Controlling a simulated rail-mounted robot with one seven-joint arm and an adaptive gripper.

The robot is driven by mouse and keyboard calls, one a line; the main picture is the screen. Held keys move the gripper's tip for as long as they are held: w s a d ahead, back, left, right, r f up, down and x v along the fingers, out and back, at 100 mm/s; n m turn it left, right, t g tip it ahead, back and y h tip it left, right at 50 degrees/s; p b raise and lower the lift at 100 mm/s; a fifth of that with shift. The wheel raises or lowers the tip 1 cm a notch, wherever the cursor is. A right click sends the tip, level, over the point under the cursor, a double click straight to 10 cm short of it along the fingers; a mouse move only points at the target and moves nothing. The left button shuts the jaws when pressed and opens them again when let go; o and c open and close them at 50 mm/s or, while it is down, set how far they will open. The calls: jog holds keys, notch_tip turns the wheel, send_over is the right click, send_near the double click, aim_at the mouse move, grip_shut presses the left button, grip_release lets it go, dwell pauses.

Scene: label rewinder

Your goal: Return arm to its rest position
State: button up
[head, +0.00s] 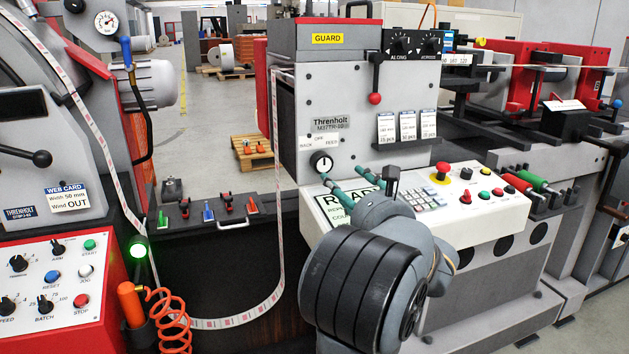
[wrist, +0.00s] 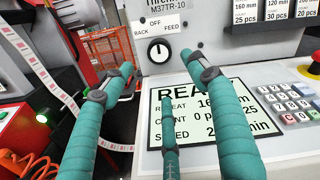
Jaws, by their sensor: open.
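My gripper (head: 343,178) has teal fingers and sits in front of the rewinder's control panel in the head view. In the wrist view my gripper (wrist: 160,68) has its fingers spread, with nothing between them. The knob also shows in the head view (head: 321,162), apart from the fingers. The display screen (wrist: 215,120) lies under the fingers, partly hidden, with repeat, count and speed lines.
A keypad (head: 425,197) and coloured buttons are right of my wrist. A red-knobbed lever (head: 375,98) hangs above. A label web (head: 277,200) loops down on the left. A shelf (head: 215,222) with small coloured tools and a coiled orange hose (head: 172,318) are farther left.

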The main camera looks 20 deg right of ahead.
aim_at(324, 166)
jog(key=w, duration=1.2)
jog(key=shift+d, duration=0.4)
jog(key=shift+m+p, duration=0.3)
jog(key=shift+p, duration=0.05)
jog(key=shift+s, duration=0.1)
